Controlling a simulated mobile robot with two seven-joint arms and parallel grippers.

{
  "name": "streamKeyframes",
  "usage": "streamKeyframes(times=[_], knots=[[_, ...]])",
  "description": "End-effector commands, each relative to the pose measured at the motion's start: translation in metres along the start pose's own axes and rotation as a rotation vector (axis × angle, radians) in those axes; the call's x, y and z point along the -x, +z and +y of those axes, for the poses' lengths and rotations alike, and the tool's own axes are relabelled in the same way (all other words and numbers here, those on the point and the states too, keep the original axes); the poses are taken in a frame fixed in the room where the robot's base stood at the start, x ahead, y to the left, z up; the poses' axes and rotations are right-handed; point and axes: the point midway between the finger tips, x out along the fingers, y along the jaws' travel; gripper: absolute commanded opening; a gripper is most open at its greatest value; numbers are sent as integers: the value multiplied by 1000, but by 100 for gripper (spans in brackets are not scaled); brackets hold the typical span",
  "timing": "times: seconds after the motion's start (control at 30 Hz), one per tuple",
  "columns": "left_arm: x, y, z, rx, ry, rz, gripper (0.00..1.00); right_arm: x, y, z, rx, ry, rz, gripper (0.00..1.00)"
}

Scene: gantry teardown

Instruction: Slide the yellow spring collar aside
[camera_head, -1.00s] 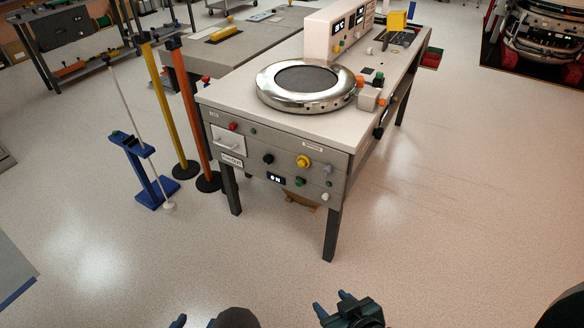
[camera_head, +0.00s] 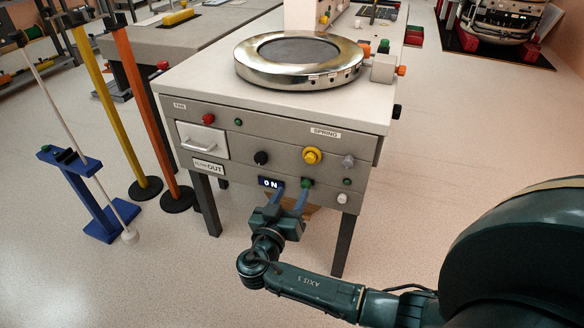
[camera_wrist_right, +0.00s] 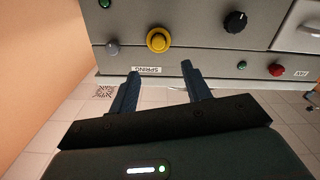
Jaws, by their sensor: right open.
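The yellow spring collar (camera_head: 312,156) is a round yellow ring around a knob on the grey front panel, under the SPRING label (camera_head: 325,133). In the right wrist view, the collar (camera_wrist_right: 158,40) shows upside down, beyond my fingertips and roughly centred between them. My right gripper (camera_head: 290,189) is open and empty in front of the panel, below and left of the collar in the head view. Its two blue-grey fingers (camera_wrist_right: 160,72) point toward the panel in the wrist view and do not touch the collar. My left gripper is not in view.
A silver ring (camera_head: 300,60) sits on the bench top. A blue stand (camera_head: 90,195) and yellow and orange posts stand left.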

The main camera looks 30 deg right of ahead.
Motion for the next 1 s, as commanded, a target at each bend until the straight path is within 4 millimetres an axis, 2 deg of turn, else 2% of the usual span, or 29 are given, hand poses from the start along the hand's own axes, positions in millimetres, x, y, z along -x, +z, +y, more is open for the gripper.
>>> streamKeyframes(times=[0.17, 0.4, 0.6, 0.8, 1.0], knots=[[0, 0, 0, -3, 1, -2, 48, -29, -1, 1, 2, 2, 0, 48], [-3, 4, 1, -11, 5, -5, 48, -81, 0, 1, 2, 2, -2, 48], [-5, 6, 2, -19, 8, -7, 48, -112, 1, 0, 3, -1, -3, 48], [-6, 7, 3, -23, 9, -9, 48, -125, 1, 0, 4, -3, -5, 48], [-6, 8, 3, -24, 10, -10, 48, -126, 1, 0, 3, -3, -6, 48]])
